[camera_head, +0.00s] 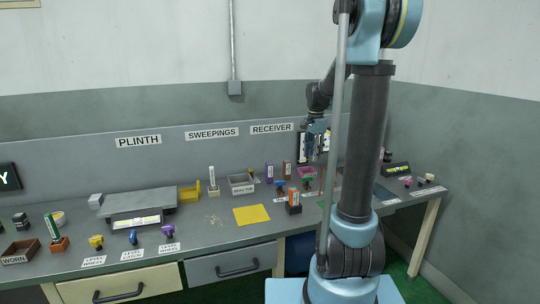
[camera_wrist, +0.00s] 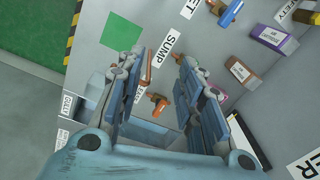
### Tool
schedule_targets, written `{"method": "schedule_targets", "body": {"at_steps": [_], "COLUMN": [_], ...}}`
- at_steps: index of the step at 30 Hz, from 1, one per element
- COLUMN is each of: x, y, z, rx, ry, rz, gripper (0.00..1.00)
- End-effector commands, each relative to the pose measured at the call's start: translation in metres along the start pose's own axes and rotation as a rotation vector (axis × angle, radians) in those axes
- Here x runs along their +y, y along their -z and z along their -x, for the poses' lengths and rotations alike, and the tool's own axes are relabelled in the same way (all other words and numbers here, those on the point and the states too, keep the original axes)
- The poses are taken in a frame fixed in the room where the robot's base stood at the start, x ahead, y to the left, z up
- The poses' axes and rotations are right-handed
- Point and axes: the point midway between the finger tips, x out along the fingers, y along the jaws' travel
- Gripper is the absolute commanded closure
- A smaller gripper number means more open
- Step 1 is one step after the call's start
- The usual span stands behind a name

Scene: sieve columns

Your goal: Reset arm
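My gripper (camera_wrist: 158,58) shows in the wrist view with its two blue-grey fingers spread apart and nothing held between them. Beyond the fingers lies the grey bench top with a SUMP label (camera_wrist: 171,42) and a small orange tap-like part (camera_wrist: 157,102). My arm's upright link hides part of the bench there.
The grey bench (camera_head: 210,232) carries a raised plinth (camera_head: 140,205), a grey tray (camera_head: 242,184), a yellow sheet (camera_head: 252,214) and several small coloured parts. A green floor patch (camera_wrist: 38,25) lies past the bench edge.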

Motion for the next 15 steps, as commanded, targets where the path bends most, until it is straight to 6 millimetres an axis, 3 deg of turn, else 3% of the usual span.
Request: {"method": "schedule_targets", "body": {"at_steps": [7, 15], "x": [0.058, 0.117], "y": [-0.039, -0.08], "z": [0.01, 0.007], "rx": [0.017, 0.04], "ry": [0.02, 0.039], "rz": [0.176, 0.369], "gripper": [0.66, 0.66]}}
